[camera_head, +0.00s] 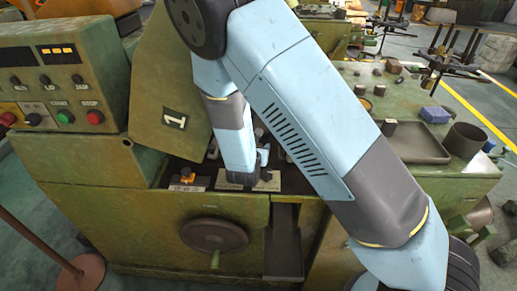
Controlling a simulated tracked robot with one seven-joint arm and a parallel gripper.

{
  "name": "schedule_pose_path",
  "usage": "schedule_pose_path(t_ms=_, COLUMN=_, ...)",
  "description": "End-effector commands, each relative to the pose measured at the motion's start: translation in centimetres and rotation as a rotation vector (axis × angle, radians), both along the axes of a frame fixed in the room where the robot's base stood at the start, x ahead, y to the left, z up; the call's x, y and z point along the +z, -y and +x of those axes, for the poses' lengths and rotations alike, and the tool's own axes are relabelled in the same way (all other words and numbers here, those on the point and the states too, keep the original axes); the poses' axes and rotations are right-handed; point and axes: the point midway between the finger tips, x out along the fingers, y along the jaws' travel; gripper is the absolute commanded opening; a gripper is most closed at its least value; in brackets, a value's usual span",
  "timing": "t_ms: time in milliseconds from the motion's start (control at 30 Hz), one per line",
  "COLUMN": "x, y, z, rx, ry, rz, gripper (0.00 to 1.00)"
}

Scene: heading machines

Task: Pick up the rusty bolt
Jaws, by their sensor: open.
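My gripper (248,182) is at the lower end of my arm, pointing down into the recessed bay of the green machine (190,110). It is open, just over a pale plate (267,182) in the bay. Its fingertips are small and dark, and what lies between them is hard to make out. I cannot pick out the rusty bolt for certain. A small orange-brown piece (188,177) sits on a block left of my gripper, but its shape is too small to name. My arm hides part of the bay.
The raised cover (172,95) marked 1 stands left of my arm. A control panel (60,85) with buttons is at the far left. A handwheel (214,235) is on the machine's front. On the right bench are a shallow tray (418,150), a dark cup (465,140) and a blue box (435,115).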

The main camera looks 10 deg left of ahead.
Motion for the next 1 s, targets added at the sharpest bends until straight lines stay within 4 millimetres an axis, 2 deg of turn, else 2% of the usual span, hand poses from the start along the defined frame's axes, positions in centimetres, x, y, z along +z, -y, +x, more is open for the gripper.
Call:
schedule_pose_path(t_ms=67, x=0.01, y=0.00, z=-0.02, rx=0.000, ry=0.000, rz=0.000, gripper=0.52)
schedule_pose_path(t_ms=600, x=0.02, y=-0.02, z=-0.04, rx=0.000, ry=0.000, rz=0.000, gripper=0.00)
schedule_pose_path(t_ms=1000, x=0.33, y=-0.05, z=-0.04, rx=0.001, ry=0.001, rz=0.000, gripper=0.00)
